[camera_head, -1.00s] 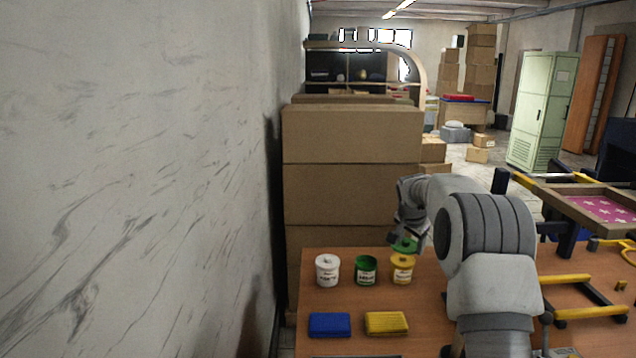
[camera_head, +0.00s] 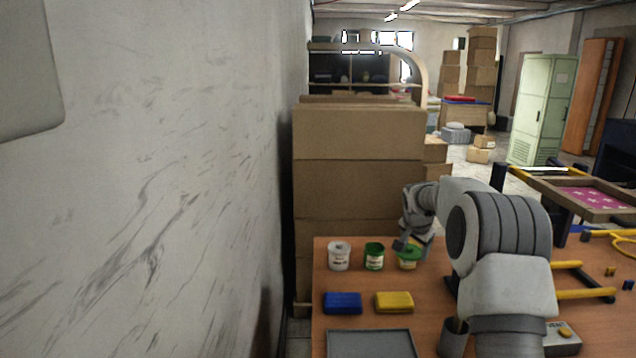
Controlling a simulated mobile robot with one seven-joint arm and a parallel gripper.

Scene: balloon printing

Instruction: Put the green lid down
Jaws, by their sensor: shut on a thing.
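The green lid (camera_head: 410,251) is in my gripper (camera_head: 408,244), at the far right of the row of pots on the table. The white pot (camera_head: 339,257) stands at the left end of the row.
A blue block (camera_head: 342,303) and a yellow block (camera_head: 394,302) lie in front of the pots on the wooden table (camera_head: 330,281). A grey tray (camera_head: 370,343) is at the front edge. Stacked cardboard boxes (camera_head: 358,180) stand behind. The printing frame (camera_head: 575,195) is at the right.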

